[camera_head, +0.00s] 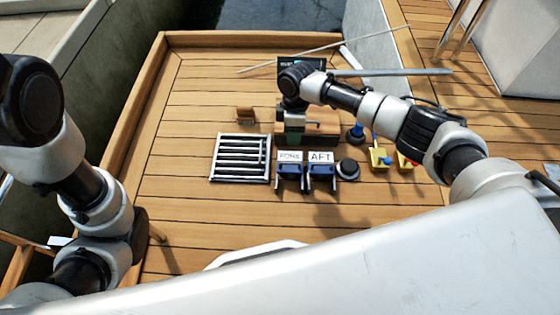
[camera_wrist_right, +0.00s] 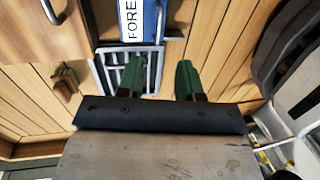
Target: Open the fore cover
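The fore cover is a white plate lettered FORE (camera_head: 290,157) with blue parts at its near side (camera_head: 290,172). It lies on the wooden deck, left of a matching AFT plate (camera_head: 321,157). In the right wrist view the FORE plate (camera_wrist_right: 130,18) shows at the top edge, partly cut off. My right gripper (camera_wrist_right: 160,68) has its two green fingers apart with nothing between them; the FORE plate is beyond the fingers. In the head view the right wrist hides most of this gripper (camera_head: 293,130). My left arm shows at the left, but its gripper is not in view.
A slatted grate (camera_head: 240,157) lies left of the FORE plate. A wooden box (camera_head: 322,126) stands behind the plates. A dark round piece (camera_head: 348,168), a blue-topped piece (camera_head: 356,132) and a yellow piece (camera_head: 380,157) are at right. Deck in front is clear.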

